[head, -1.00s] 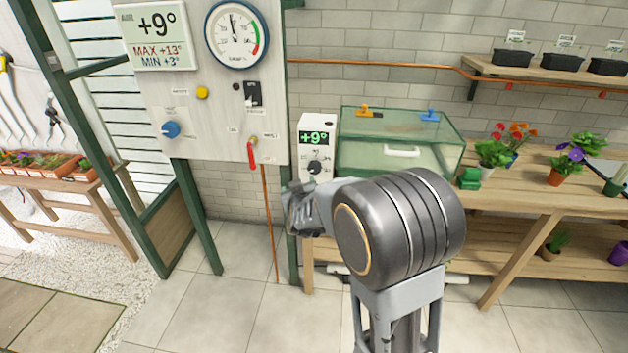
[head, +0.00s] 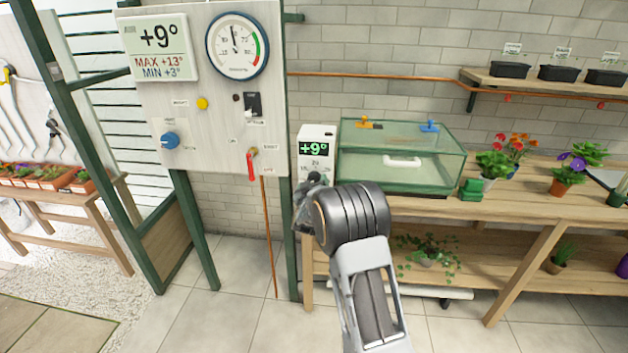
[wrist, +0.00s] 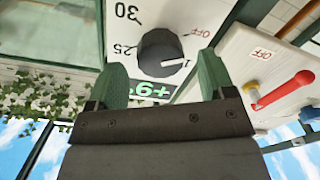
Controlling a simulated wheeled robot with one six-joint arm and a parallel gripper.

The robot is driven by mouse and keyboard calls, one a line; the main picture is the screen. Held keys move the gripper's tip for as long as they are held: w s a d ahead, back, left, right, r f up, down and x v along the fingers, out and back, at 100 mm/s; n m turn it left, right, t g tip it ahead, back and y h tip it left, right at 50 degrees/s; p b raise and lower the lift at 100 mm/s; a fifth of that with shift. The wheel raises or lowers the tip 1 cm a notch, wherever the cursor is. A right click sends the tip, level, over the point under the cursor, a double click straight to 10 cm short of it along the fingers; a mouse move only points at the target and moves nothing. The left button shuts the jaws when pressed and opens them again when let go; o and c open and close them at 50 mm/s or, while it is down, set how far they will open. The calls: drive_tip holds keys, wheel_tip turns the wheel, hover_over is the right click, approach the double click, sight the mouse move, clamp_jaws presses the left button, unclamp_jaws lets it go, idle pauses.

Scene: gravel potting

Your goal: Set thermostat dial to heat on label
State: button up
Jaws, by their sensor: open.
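The white thermostat box (head: 317,146) with a green +9° display stands at the left end of the potting bench in the head view. Its black dial (wrist: 160,52) is in the wrist view, with a pale pointer mark on its right side. Printed 30, 25 and OFF surround it; no "heat on" wording is readable. My gripper (wrist: 163,80) is open, its two green fingers either side of the dial's near edge in the picture, with gaps on both sides. I cannot tell the remaining depth. In the head view my gripper (head: 306,205) hides the dial.
A panel (head: 215,110) with a gauge, blue knob (head: 170,140) and red lever (head: 251,165) is left of the thermostat. The red lever (wrist: 285,90) is also close by in the wrist view. A glass propagator (head: 400,160) stands immediately right.

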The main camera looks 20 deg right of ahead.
sight(314, 181)
drive_tip(key=shift+x, duration=1.65)
drive_tip(key=c, duration=0.9)
drive_tip(key=shift+f+m+b, duration=0.15)
drive_tip(key=shift+m+b, duration=0.15)
drive_tip(key=shift+b, duration=0.15)
